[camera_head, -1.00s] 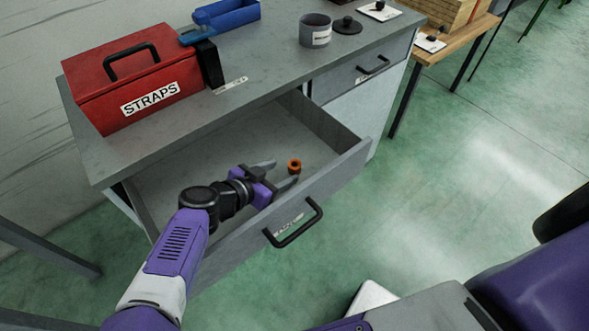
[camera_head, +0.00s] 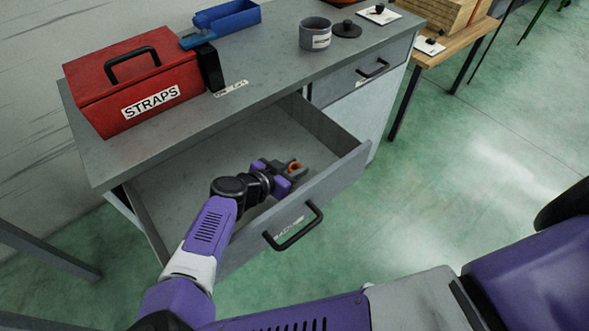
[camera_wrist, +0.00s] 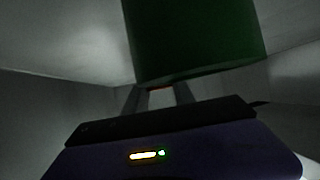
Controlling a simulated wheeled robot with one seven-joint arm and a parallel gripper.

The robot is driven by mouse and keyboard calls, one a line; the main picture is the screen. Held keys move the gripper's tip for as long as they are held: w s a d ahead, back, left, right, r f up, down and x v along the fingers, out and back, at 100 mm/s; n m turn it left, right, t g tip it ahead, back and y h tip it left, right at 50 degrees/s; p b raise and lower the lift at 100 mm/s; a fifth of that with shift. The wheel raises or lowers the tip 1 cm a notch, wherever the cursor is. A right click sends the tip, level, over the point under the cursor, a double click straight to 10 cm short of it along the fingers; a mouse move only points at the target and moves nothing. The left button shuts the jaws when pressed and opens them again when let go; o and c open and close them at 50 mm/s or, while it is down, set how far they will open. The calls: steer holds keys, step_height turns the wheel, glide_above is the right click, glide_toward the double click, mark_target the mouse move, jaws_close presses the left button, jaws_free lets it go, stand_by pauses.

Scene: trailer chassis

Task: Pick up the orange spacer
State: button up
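The orange spacer (camera_head: 295,166) is a small ring inside the open grey drawer (camera_head: 338,174), near its front right part. My gripper (camera_head: 293,170) reaches into the drawer with its fingers drawn in around the spacer, one on each side. Most of the spacer is hidden there. I cannot tell whether it is clear of the drawer floor.
The drawer's front with its black handle (camera_head: 294,226) is close to my gripper. On the worktop stand a red STRAPS box (camera_head: 130,88), a blue tray (camera_head: 228,16) and a grey cup (camera_head: 315,34). A dark green shape (camera_wrist: 195,40) fills the wrist view's top; I cannot identify it.

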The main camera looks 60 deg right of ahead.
jaws_close()
steer(key=shift+r, duration=0.1)
step_height(320, 180, up, 20)
steer(key=p, duration=0.4)
steer(key=shift+p, duration=0.3)
